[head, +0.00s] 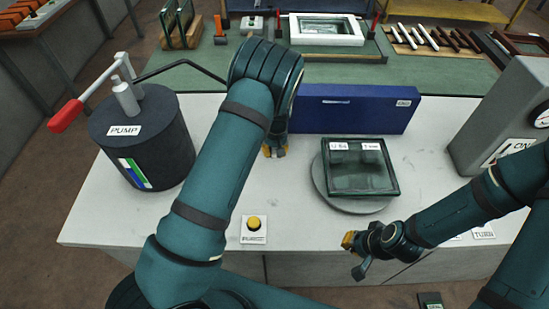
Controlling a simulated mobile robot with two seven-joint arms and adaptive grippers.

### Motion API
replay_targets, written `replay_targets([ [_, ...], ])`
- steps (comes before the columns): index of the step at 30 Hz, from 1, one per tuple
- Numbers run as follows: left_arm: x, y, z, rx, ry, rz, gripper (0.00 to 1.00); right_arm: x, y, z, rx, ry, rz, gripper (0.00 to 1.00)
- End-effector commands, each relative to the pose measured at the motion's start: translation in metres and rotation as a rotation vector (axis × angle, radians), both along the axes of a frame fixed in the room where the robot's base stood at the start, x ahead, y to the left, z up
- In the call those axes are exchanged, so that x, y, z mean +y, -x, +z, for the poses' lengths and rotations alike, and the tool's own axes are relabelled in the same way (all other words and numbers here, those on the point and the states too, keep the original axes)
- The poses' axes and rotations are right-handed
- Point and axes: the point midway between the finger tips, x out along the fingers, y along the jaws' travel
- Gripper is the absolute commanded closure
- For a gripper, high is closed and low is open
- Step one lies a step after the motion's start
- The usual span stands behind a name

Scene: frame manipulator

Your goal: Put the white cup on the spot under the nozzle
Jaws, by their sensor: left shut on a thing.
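My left gripper (274,151) is over the white table, just in front of the blue box. Only its yellow fingertips show below my forearm. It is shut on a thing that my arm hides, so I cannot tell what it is. I cannot make out the white cup, the nozzle or the spot under it. The black pump drum (143,150) stands at the left with a red-handled lever (66,115) and a pale upright cylinder (126,97) on top. A dark hose (180,64) runs from it behind my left arm. My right gripper (354,256) is empty, its fingers apart.
A framed glass pane (358,168) lies on a round grey turntable (357,205). The blue box (352,109) stands behind it. A yellow button (253,223) is near the front edge. A grey machine (500,115) stands at the right. The green bench (415,77) behind holds tools and frames.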

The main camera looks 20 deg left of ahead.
Motion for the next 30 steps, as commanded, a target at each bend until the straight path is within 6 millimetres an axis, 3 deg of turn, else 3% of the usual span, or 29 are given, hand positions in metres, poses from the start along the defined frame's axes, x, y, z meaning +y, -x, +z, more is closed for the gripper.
replay_targets([
  [5, 0.002, -0.006, -0.005, 0.001, -0.001, -0.001, 1.00, 0.000, 0.000, -0.004, 0.000, 0.000, 0.000, 1.00],
  [12, 0.002, -0.005, -0.035, 0.001, -0.001, -0.001, 1.00, 0.001, -0.001, -0.025, 0.001, 0.004, -0.001, 1.00],
  [23, 0.002, -0.006, -0.037, 0.000, 0.000, -0.001, 1.00, 0.001, -0.001, -0.026, 0.000, 0.004, -0.001, 1.00],
  [24, 0.002, -0.005, -0.037, 0.000, 0.000, -0.001, 0.76, 0.001, -0.001, -0.026, 0.000, 0.004, -0.001, 1.00],
  [25, 0.002, -0.005, -0.037, 0.000, 0.000, -0.001, 0.66, 0.001, -0.001, -0.026, 0.000, 0.004, -0.001, 1.00],
  [26, 0.002, -0.005, -0.037, 0.000, 0.000, -0.001, 0.60, 0.001, -0.001, -0.025, 0.000, 0.004, -0.001, 1.00],
  [30, 0.002, -0.005, -0.037, 0.000, 0.000, -0.001, 0.60, 0.001, -0.001, -0.025, 0.000, 0.004, -0.001, 1.00],
])
